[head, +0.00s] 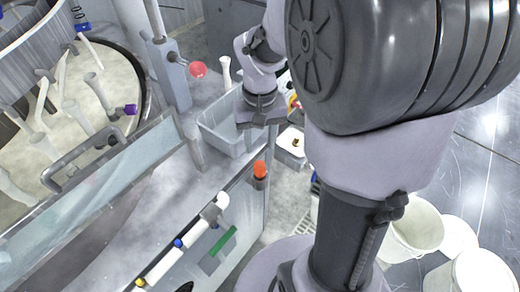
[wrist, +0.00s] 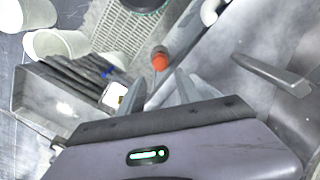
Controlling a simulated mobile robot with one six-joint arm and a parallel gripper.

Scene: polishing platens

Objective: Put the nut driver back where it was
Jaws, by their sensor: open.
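I cannot make out the nut driver for certain. An orange-red capped tool (head: 260,172) stands upright at the bench edge, and an orange-red cap (wrist: 160,59) shows in the wrist view just beyond my fingertips. My gripper (head: 262,118) hangs over the right end of a pale bin (head: 218,140). In the wrist view my gripper (wrist: 158,84) has its two fingers apart, with nothing held between them. The orange-red cap is apart from the fingers. The big arm links hide part of the area to the right in the head view.
A grey bin (wrist: 35,100) holds several dark long items. White buckets (head: 415,232) stand on the floor at right. A clear panel (head: 105,170) and a metal post (head: 165,65) border the platen (head: 105,70) at left.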

